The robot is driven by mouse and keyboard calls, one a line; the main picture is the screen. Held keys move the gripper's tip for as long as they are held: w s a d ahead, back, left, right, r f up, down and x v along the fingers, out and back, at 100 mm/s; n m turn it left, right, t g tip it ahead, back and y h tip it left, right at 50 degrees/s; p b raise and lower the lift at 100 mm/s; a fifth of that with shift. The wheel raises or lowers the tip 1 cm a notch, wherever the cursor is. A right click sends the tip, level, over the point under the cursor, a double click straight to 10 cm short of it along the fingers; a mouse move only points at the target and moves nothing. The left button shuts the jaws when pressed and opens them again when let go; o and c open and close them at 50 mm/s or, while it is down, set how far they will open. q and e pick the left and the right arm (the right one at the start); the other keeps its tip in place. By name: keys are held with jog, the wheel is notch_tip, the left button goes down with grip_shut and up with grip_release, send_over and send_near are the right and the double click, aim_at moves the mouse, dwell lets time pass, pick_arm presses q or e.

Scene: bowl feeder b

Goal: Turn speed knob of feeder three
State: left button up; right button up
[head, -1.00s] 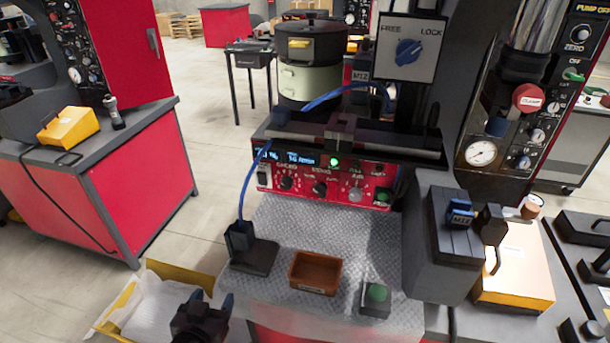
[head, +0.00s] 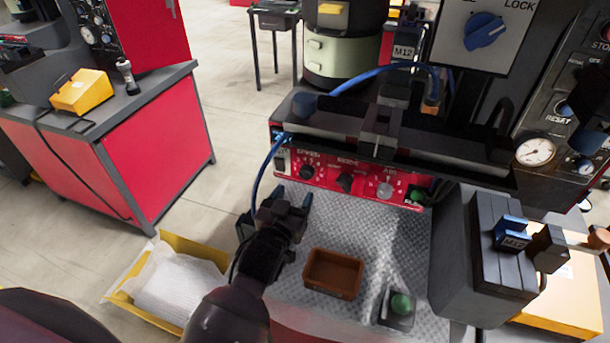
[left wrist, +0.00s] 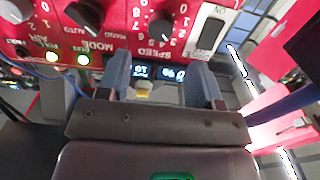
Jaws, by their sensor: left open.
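The red feeder panel (head: 345,182) sits under a dark rail, with labels for speed, mode and air. The speed knob (head: 306,172) is the black one at its left end. In the left wrist view the panel appears upside down, and the speed knob (left wrist: 161,27) stands beside a number scale. My left gripper (head: 285,203) is in front of and below the panel's left end. No feeder number is readable. My right gripper is out of view.
A brown bin (head: 333,272) and a green button box (head: 398,307) stand on the textured plate. A blue cable (head: 263,170) hangs close to my left gripper. The mode knob (head: 345,183) is right of the speed knob. A yellow tray (head: 180,280) is at lower left.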

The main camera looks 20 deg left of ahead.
aim_at(306, 175)
pick_arm(q)
jog(key=shift+w+d, duration=0.1)
jog(key=shift+w, duration=3.35)
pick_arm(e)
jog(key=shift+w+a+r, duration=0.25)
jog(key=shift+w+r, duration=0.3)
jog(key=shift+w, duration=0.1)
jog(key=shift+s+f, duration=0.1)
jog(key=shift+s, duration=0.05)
pick_arm(q)
jog(key=c, duration=0.9)
jog(key=shift+r+m+p, duration=0.1)
jog(key=shift+m+p, duration=0.35)
jog(key=shift+m, duration=0.15)
jog(key=shift+c, duration=0.2)
jog(key=shift+m+p, duration=0.4)
jog(key=shift+m, duration=0.6)
jog(key=shift+d+m, duration=0.1)
jog(key=shift+m, duration=0.8)
jog(key=shift+m+p, duration=0.35)
jog(key=shift+m, duration=0.15)
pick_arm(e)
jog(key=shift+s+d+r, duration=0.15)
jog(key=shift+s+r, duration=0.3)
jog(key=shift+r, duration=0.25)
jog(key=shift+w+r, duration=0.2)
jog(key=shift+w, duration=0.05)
